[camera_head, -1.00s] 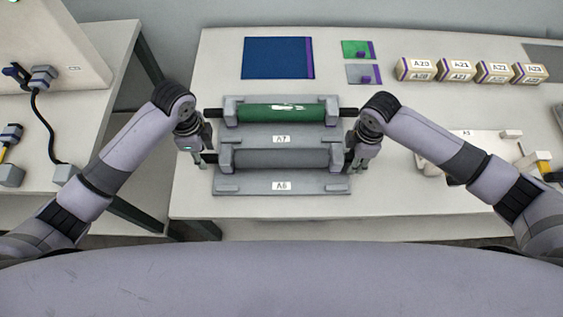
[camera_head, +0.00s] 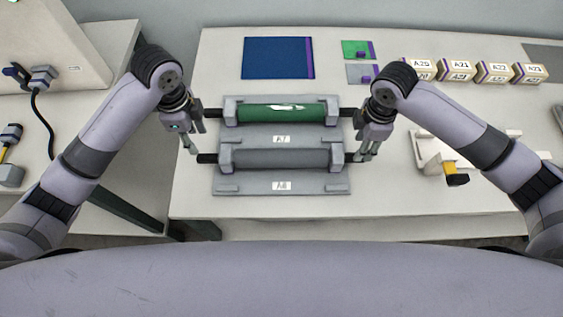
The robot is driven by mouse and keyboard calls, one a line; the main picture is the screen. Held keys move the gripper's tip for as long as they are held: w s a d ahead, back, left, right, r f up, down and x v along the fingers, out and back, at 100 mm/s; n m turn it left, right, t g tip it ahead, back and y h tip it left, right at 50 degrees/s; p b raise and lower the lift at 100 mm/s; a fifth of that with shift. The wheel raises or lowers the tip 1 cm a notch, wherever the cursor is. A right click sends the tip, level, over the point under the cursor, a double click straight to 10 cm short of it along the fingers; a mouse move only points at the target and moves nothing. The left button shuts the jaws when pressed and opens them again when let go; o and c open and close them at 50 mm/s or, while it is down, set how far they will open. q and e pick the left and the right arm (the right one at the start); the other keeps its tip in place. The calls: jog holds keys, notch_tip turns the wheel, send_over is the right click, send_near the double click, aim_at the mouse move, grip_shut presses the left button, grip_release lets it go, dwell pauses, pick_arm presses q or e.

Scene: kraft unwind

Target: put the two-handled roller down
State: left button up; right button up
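A grey roller (camera_head: 281,158) with a dark handle at each end lies level in the front grey cradle, labelled A6 (camera_head: 310,187). A green roller (camera_head: 265,113) with a white mark and dark end handles lies in the cradle behind, labelled A7 (camera_head: 255,138). My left gripper (camera_head: 190,150) is open and empty, just left of the grey roller's left handle. My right gripper (camera_head: 363,157) is open, close to the right handle; whether its fingertips touch the handle is hard to tell.
A blue sheet (camera_head: 274,58), a green pad (camera_head: 355,48) and a grey pad (camera_head: 359,73) lie at the back. Several labelled boxes (camera_head: 455,70) stand back right. A white holder (camera_head: 430,153) with a yellow-black tool (camera_head: 456,178) is right. The table's front strip is clear.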

notch_tip(320, 180, up, 4)
jog(key=shift+f, duration=0.1)
jog(key=shift+f, duration=0.1)
dwell(0.6)
